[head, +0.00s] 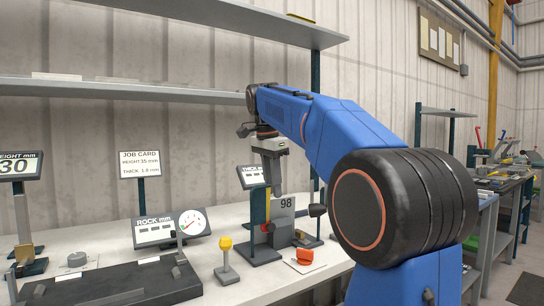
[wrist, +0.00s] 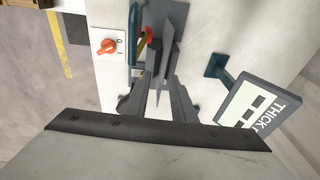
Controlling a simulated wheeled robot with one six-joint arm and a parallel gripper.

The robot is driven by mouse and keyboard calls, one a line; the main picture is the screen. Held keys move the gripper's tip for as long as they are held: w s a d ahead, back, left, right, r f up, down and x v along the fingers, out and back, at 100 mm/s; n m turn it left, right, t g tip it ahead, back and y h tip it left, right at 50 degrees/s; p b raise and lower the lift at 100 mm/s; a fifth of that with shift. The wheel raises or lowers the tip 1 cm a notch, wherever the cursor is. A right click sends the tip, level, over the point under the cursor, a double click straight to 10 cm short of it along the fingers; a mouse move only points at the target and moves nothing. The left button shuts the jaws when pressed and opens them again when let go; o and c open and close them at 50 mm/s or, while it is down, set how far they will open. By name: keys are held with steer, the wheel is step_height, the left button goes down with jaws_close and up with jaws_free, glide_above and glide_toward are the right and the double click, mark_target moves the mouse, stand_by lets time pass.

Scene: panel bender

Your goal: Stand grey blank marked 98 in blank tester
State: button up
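The grey blank marked 98 (head: 286,207) stands upright at the blank tester (head: 261,251), its number facing the head camera. The tester has a dark base, a post and a tilted display (head: 251,176); the display also shows in the wrist view (wrist: 257,108). My gripper (head: 277,190) points down at the blank's upper left edge. In the wrist view my fingers (wrist: 160,72) close on either side of the thin grey blank (wrist: 168,45). The blank's lower edge is partly hidden, so I cannot tell whether it is fully seated.
An orange rotary switch (head: 304,256) is at the bench front. A yellow-topped post (head: 226,262) and a round dial gauge (head: 192,223) stand to the left. A job card (head: 140,164) stands behind them. A grey shelf (head: 120,88) runs above the bench.

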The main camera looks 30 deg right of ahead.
step_height(320, 180, up, 9)
steer(key=s, duration=0.1)
steer(key=shift+a+t, duration=0.3)
steer(key=shift+a, duration=0.1)
steer(key=shift+s, duration=0.1)
